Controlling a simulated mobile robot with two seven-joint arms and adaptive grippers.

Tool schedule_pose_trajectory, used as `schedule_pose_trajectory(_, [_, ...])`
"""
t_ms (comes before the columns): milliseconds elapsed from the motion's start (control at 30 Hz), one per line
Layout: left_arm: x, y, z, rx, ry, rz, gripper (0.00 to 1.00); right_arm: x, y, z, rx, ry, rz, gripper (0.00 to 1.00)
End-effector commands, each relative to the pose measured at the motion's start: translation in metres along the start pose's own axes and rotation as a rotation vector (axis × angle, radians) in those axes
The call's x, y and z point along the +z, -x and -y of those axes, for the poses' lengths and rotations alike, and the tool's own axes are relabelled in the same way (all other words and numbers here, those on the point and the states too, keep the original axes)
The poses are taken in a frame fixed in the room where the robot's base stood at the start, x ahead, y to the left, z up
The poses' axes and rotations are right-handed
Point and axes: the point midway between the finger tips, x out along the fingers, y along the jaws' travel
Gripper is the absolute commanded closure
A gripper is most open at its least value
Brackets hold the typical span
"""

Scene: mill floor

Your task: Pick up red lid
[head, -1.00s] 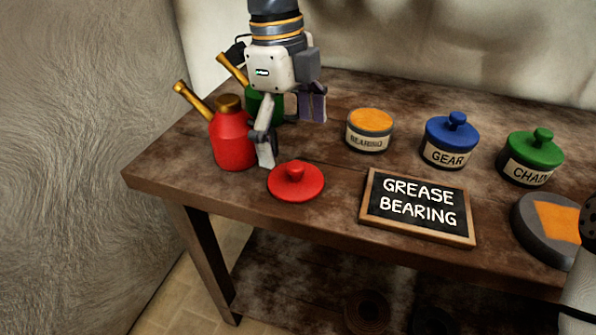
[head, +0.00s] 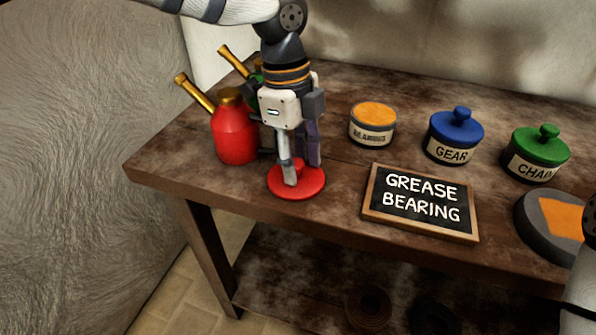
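The red lid (head: 312,186) lies flat on the wooden table near its front edge, left of the chalkboard sign. My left gripper (head: 302,172) points down over it, one finger on each side of its knob, and is shut on the knob. The fingers hide most of the knob. The lid still appears to rest on the table. My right gripper is out of view; only part of my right arm shows at the right edge.
A red oil can (head: 235,137) stands close left of my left gripper, with a green one partly hidden behind. An open bearing tin (head: 373,128), blue-lidded gear tin (head: 453,139) and green-lidded chain tin (head: 535,155) stand behind the "GREASE BEARING" sign (head: 420,203). A grey-orange disc (head: 552,228) is at right.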

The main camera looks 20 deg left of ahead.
Motion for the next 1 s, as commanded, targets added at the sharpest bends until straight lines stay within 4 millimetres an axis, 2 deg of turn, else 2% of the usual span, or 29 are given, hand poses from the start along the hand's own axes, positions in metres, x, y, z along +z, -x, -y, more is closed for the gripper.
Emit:
schedule_pose_trajectory(33, [0.001, -0.004, -0.002, 0.008, 0.001, 0.001, 0.86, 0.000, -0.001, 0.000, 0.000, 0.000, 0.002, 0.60])
schedule_pose_trajectory(100, [0.001, -0.004, -0.002, 0.009, 0.001, 0.001, 1.00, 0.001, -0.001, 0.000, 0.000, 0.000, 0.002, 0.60])
schedule_pose_trajectory(433, [0.002, -0.006, -0.002, 0.013, 0.002, 0.001, 1.00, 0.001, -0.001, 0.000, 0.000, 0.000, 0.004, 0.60])
schedule_pose_trajectory(567, [0.001, 0.001, -0.002, 0.012, 0.003, 0.002, 1.00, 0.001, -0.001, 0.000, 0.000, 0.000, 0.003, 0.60])
schedule_pose_trajectory(700, [-0.003, 0.028, -0.001, 0.006, 0.001, 0.001, 1.00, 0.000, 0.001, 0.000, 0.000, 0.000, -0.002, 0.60])
schedule_pose_trajectory(867, [-0.028, 0.070, -0.027, -0.005, -0.003, 0.005, 1.00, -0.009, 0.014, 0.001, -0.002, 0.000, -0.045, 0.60])
schedule_pose_trajectory(933, [-0.040, 0.089, -0.040, -0.008, -0.004, 0.006, 1.00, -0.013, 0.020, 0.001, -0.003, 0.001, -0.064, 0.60])
schedule_pose_trajectory(1000, [-0.055, 0.099, -0.058, -0.007, -0.006, 0.008, 1.00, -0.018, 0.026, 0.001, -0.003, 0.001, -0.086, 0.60])
